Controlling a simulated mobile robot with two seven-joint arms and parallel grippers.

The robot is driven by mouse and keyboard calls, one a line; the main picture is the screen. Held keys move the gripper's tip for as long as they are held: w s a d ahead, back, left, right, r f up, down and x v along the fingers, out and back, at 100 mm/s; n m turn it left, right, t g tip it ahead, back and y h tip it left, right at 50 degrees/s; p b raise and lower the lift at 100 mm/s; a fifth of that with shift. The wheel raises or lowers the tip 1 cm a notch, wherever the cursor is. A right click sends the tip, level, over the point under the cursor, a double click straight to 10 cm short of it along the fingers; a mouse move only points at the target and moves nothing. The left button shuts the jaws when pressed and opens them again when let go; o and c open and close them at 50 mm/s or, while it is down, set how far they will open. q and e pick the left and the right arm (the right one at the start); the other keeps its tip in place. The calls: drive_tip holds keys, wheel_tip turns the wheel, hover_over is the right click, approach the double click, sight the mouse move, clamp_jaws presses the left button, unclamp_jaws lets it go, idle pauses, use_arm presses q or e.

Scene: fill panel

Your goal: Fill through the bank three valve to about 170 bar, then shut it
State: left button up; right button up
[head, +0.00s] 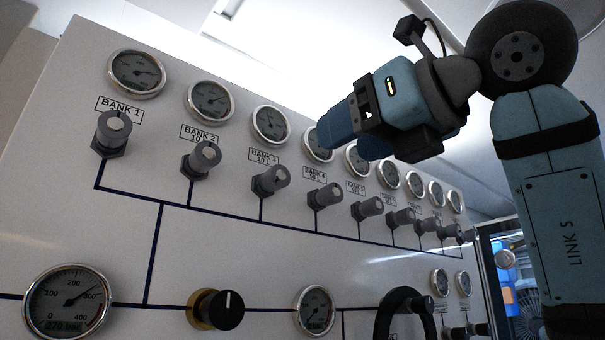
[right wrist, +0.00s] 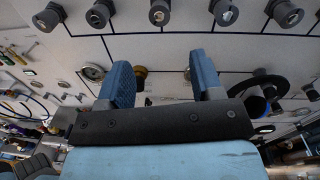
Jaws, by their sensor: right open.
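The bank three valve (head: 270,180) is a grey knob under the label "BANK 3" on the sloping white panel. Its round gauge (head: 269,124) is above the label; the needle's reading is too small to tell. A larger gauge (head: 68,301) at the lower left, scaled 0 to 400, has its needle between 200 and 300; its digits look like 270 bar. My right gripper (head: 338,128) is in front of the panel near the bank four gauge, right of the bank three valve and apart from it. The right wrist view shows its blue fingers (right wrist: 162,82) open and empty.
Several similar valves and gauges run along the panel, including the bank two valve (head: 202,160) and bank four valve (head: 325,196). Below are a black knob with a brass base (head: 216,310), a small gauge (head: 314,310) and a black handwheel (head: 383,318).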

sight(281, 175)
drive_tip(key=p+x, duration=0.3)
drive_tip(key=x, duration=0.8)
drive_tip(key=shift+w+a+p, duration=0.2)
drive_tip(key=shift+p, duration=0.1)
drive_tip(key=shift+x, duration=0.8)
use_arm(q)
drive_tip(key=r, duration=0.2)
drive_tip(key=a+r, duration=0.1)
drive_tip(key=shift+s+r, duration=0.15)
drive_tip(key=shift+s, duration=0.15)
drive_tip(key=shift+d, duration=0.1)
use_arm(e)
drive_tip(key=c, duration=0.9)
use_arm(q)
drive_tip(key=shift+s, duration=0.1)
